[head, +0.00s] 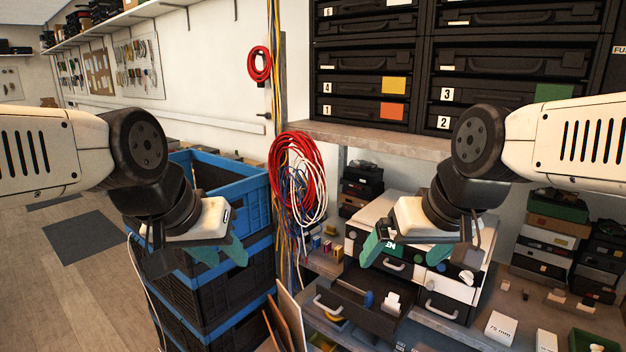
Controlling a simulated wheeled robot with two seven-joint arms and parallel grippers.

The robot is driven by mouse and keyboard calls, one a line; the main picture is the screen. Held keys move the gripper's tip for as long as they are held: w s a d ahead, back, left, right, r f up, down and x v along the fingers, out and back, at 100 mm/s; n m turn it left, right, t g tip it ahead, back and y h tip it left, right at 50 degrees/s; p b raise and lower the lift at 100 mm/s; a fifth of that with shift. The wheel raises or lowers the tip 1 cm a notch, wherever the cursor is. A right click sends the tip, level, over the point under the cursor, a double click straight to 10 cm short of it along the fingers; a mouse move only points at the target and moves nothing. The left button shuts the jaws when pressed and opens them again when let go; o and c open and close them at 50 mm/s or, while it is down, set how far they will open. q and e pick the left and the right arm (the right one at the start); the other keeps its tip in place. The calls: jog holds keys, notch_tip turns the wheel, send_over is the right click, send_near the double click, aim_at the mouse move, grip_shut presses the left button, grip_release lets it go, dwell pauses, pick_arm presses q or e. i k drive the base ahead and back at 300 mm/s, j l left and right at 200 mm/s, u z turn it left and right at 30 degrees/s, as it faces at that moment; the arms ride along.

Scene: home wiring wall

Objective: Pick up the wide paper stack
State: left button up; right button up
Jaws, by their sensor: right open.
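I cannot pick out a wide paper stack with certainty. A small white paper-like piece (391,303) stands in the open dark drawer (365,312) below my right gripper. A white block marked 75 mm (501,328) lies on the bench at the lower right. My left gripper (196,258) is open, with teal fingers apart, and hangs in front of the stacked blue and black crates. My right gripper (404,256) is open and empty, in front of the white and black drawer case (455,287). It hides part of that case.
Blue-rimmed black crates (258,205) stand stacked at the left centre. Red and white cable coils (298,170) hang beside them. Numbered black cases (365,85) fill the upper shelf (375,138). Small boxes (545,245) crowd the right. The floor (50,290) at left is clear.

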aim_at(501, 327)
jog(key=z, duration=1.55)
